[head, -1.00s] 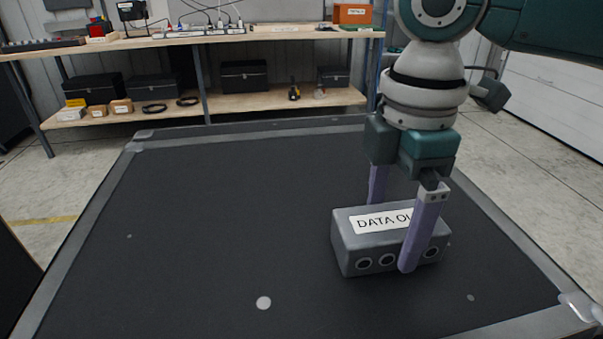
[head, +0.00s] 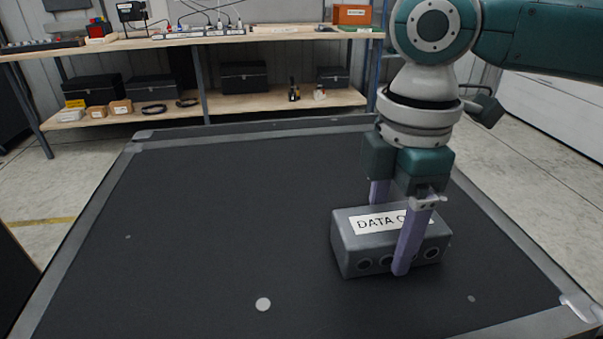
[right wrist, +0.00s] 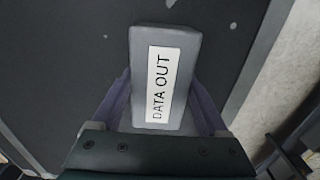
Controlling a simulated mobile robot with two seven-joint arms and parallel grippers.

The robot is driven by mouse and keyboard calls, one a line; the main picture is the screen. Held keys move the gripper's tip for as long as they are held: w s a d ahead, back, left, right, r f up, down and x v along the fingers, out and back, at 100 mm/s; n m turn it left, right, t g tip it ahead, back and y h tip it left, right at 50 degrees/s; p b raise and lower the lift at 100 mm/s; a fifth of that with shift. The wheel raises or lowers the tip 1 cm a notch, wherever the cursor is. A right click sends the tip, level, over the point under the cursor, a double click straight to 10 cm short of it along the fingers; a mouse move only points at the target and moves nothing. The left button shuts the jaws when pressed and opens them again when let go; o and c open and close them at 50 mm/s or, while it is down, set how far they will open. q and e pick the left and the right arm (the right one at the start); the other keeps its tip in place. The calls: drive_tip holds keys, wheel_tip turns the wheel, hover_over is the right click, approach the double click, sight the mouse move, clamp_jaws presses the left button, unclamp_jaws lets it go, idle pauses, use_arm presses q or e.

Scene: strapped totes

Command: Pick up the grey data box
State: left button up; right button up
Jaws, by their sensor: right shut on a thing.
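The grey data box (head: 352,249) sits on the black table top, toward its right side. It has a white "DATA OUT" label on top and round ports along its front face. My right gripper (head: 396,232) comes down from above, with one purple finger in front of the box and the other behind it. The right wrist view shows the box (right wrist: 180,48) between the two fingers (right wrist: 164,103), which are shut on its sides. One finger covers part of the label and a port in the head view. My left gripper is not in view.
The black table top (head: 190,235) has a grey raised rim and is mostly clear, with a small pale disc (head: 263,304) near the front. A wooden workbench (head: 270,34) with cables and boxes stands behind, with black boxes (head: 244,77) on its lower shelf.

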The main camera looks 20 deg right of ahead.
clamp_jaws()
drive_tip(key=shift+r, duration=0.15)
